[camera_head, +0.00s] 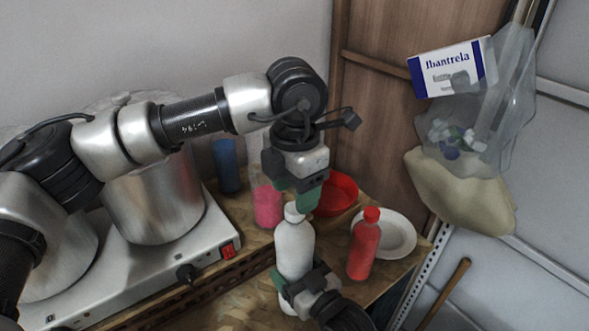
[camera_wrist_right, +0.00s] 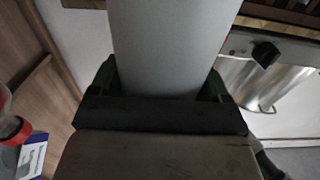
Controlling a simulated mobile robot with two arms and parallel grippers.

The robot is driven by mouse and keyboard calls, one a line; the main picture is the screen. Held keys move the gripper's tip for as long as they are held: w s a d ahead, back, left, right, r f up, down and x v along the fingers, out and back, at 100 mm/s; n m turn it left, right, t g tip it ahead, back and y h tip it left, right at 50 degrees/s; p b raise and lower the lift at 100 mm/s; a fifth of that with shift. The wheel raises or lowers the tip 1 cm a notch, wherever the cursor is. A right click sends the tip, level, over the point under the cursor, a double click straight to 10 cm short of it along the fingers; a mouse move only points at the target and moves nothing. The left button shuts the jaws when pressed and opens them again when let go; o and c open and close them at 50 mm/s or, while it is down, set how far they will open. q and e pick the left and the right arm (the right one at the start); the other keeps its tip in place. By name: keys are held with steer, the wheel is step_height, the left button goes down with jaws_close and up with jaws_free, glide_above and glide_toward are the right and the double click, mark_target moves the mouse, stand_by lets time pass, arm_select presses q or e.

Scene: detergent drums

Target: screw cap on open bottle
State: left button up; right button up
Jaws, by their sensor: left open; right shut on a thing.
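The white bottle (camera_head: 294,247) stands upright near the front of the wooden table. My right gripper (camera_head: 303,288) is shut on its lower body, and the bottle's pale side (camera_wrist_right: 170,45) fills the middle of the right wrist view between the green fingers. My left gripper (camera_head: 298,195) is open, pointing down with its green fingertips at the bottle's top. A white piece (camera_head: 293,212) shows at the bottle's top, just under and beside these fingertips. I cannot tell whether it is a cap or the bare neck, as the left fingers partly hide it.
A red bottle (camera_head: 364,245) with a red cap stands right of the white one, before a white plate (camera_head: 399,234). A red bowl (camera_head: 341,192), a pink-filled bottle (camera_head: 267,206) and a blue cup (camera_head: 226,166) stand behind. A hotplate with metal pots (camera_head: 155,203) is at left.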

arm_select(q)
steer(key=shift+f, duration=1.9)
steer(key=shift+c, duration=0.5)
steer(key=c, duration=0.9)
steer(key=o, duration=1.1)
step_height(320, 180, up, 12)
steer(key=shift+r, duration=0.1)
